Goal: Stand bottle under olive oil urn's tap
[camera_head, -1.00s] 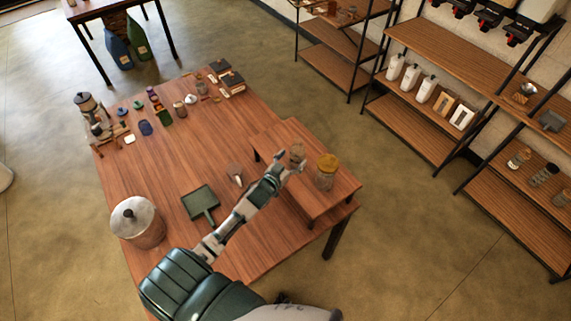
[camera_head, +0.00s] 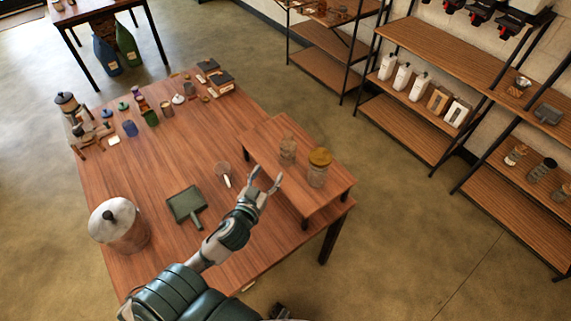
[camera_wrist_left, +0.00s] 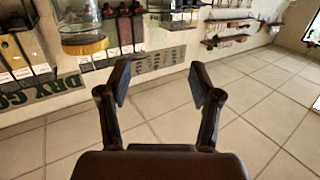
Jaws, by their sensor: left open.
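My left gripper (camera_head: 267,177) is open and empty, at the left edge of a low wooden stand. A clear glass bottle or jar (camera_head: 288,150) stands upright on that stand, beyond the fingers and apart from them. A wider glass jar with a yellow lid (camera_head: 319,168) stands to its right. In the left wrist view the open gripper (camera_wrist_left: 160,85) has nothing between its fingers. A tall vessel with a dark lid (camera_head: 68,108) stands at the table's far left corner. It may be the olive oil urn; I cannot make out its tap. My right gripper is not in view.
The wooden stand (camera_head: 262,140) sits on the right of the large table (camera_head: 165,165). Small items line the far edge. The table's middle is clear.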

